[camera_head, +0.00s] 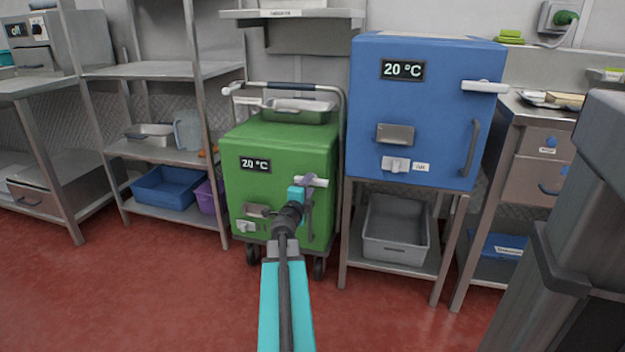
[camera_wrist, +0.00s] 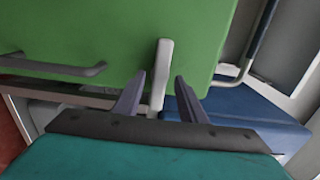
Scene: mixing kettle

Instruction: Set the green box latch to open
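The green box (camera_head: 262,187) stands on a wheeled cart, its door facing me. Its latch (camera_head: 315,182) is a pale bar near the door's upper right edge. It lies roughly horizontal in the head view. My gripper (camera_head: 300,183) is at the latch, partly hidden by my own arm. In the wrist view, my gripper (camera_wrist: 160,78) is open, with one dark finger on each side of the pale latch (camera_wrist: 161,70). Narrow gaps show between fingers and latch. The box's door handle (camera_wrist: 60,68) is to the left in that view.
A blue box (camera_head: 425,115) with a similar latch (camera_head: 484,86) stands on a table just right. A metal shelf (camera_head: 155,150) stands left, and a grey bin (camera_head: 395,232) sits under the blue box. The red floor in front is clear.

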